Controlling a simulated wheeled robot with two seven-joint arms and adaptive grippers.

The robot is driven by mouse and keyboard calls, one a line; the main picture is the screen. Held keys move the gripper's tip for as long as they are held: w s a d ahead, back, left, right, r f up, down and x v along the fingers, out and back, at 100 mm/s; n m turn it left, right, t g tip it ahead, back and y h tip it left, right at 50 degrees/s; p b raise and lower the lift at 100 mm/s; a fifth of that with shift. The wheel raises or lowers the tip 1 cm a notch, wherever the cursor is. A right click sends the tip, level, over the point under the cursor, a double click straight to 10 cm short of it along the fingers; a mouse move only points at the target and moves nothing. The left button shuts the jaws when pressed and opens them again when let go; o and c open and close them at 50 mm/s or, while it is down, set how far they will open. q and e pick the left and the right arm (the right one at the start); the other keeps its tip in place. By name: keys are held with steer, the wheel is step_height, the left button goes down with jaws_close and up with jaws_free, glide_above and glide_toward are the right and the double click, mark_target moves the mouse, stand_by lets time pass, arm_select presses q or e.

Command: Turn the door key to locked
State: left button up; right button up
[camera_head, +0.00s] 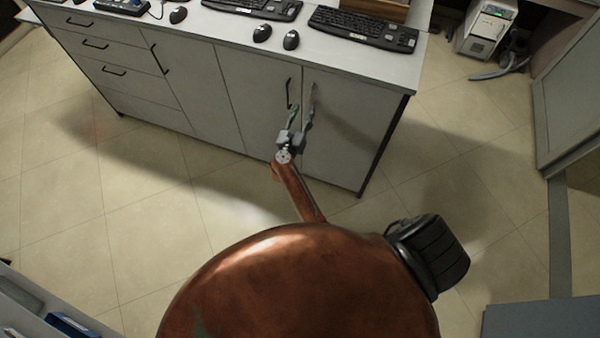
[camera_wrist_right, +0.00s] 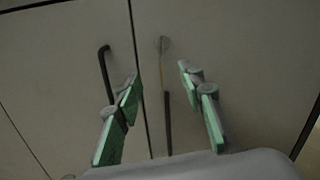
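The grey cabinet door (camera_head: 345,130) on the right end of the counter has a small round lock near its top left edge. My right gripper (camera_head: 303,112) is in front of this door. Contact cannot be told. My left gripper is out of view.
A black door handle (camera_wrist_right: 105,75) is on the neighbouring door, left of the lock. The countertop (camera_head: 385,67) carries keyboards (camera_head: 363,29) and mice (camera_head: 291,40). A white machine (camera_head: 485,30) stands on the floor at the back right. The tiled floor before the cabinet is clear.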

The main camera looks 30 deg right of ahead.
steer(key=s+a+f+n+y+b, duration=0.1)
steer(key=s+a+f+n+y, duration=0.1)
steer(key=f+n, duration=0.5)
steer(key=s+a+f+n+t+y+b, duration=0.1)
steer(key=s+f+n+y, duration=0.3)
steer(key=f+n, duration=0.4)
steer(key=s+a+f+n+t+y+b, duration=0.1)
steer(key=s+a+f+n+y, duration=0.2)
steer(key=f+n, duration=0.4)
steer(key=shift+s+a+f+n, duration=0.15)
steer(key=shift+a+f+n, duration=0.15)
steer(key=shift+f, duration=3.15)
steer(key=s+a+f+n+g+y, duration=0.2)
steer(key=s+f+n+g+y, duration=0.4)
steer(key=s+f+n, duration=1.25)
steer(key=s+d+f+n+g, duration=0.1)
steer(key=s+f+g, duration=0.1)
steer(key=s, duration=1)
steer(key=s+d+f+n+g+h, duration=0.1)
steer(key=s+f, duration=0.4)
steer(key=s, duration=0.7)
steer(key=s+d+f+n+g+h, duration=0.1)
steer(key=s+d+f+g, duration=0.2)
steer(key=s, duration=0.9)
steer(key=shift+f+g, duration=0.5)
steer(key=shift+g, duration=0.6)
steer(key=shift+s+n, duration=0.1)
steer(key=shift+n, duration=0.15)
